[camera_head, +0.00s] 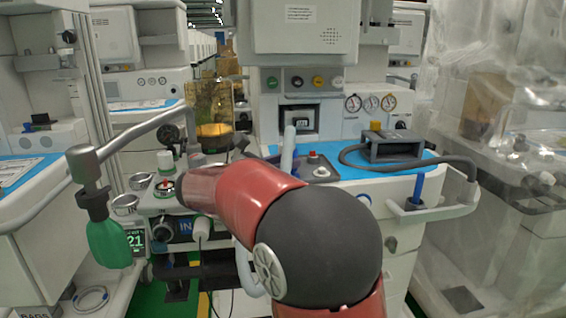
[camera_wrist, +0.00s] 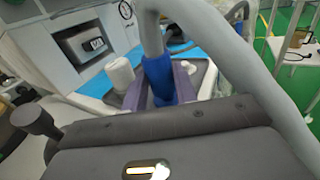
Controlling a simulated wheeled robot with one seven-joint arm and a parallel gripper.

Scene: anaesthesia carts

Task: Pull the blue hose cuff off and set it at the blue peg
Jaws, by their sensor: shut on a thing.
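The blue hose cuff (camera_wrist: 159,78) is in the wrist view, on the lower end of a light grey hose (camera_wrist: 150,32). My gripper (camera_wrist: 161,92) is shut on the cuff, one finger on each side. The cuff's lower end is hidden by my gripper body, so I cannot tell whether it still sits on a port. In the head view my red and black arm hides the cuff and gripper; a piece of grey hose (camera_head: 288,148) rises behind the arm. A blue peg (camera_head: 418,188) stands upright in a small grey holder at the right of the cart.
A white cylinder (camera_wrist: 120,74) stands close left of the cuff. A dark hose (camera_head: 440,160) arches over the right side of the blue worktop, near a grey box (camera_head: 392,148). A green bag (camera_head: 108,242) hangs from a metal arm at left.

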